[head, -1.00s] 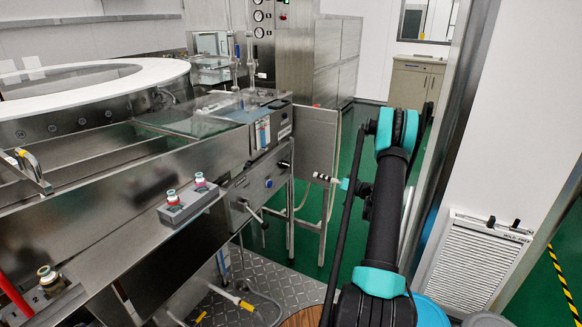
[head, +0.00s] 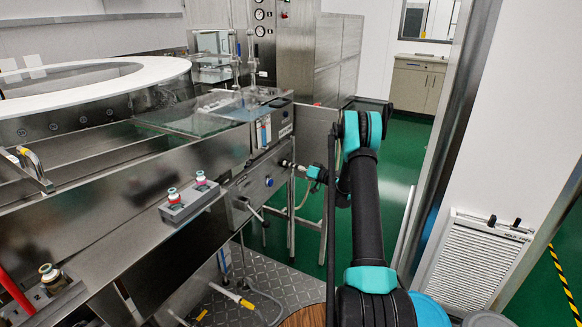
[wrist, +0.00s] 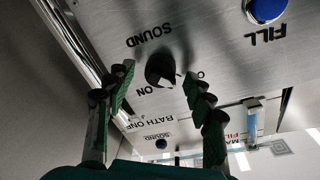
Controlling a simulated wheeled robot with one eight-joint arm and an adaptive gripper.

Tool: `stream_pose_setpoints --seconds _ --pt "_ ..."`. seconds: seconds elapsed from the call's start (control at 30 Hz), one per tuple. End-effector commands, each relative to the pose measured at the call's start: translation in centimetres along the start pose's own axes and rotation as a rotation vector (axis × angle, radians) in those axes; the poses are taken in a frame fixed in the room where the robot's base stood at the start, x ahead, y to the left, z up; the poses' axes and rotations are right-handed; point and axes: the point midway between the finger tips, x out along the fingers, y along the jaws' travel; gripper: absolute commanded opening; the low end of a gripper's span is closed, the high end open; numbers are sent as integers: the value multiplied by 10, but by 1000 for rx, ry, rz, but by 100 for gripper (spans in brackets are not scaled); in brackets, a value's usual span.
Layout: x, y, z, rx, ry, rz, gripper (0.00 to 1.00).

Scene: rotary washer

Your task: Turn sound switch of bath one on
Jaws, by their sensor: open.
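The sound switch of bath one is a small black knob (wrist: 160,68) on a steel panel, between the words SOUND and ON in the wrist view. The words appear upside down there. My gripper (wrist: 162,82) is open, with one finger to the left of the knob and the other to its right. I cannot tell whether either finger touches it. In the head view my gripper (head: 293,166) is at the panel's right end, and the knob is hidden behind it.
A blue FILL button (wrist: 266,10) is on the same panel, up and right of the knob. A BATH ONE label and flow gauge (wrist: 252,115) lie lower. Green floor is clear to the right.

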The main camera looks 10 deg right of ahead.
Motion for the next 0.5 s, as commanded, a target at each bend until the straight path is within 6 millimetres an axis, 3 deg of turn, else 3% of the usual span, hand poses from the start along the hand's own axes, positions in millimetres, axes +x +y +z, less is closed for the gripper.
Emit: stream_pose_setpoints --seconds 0.37,0.5 --pt "6 0 0 0 0 0 54" --pt "6 0 0 0 0 0 37"
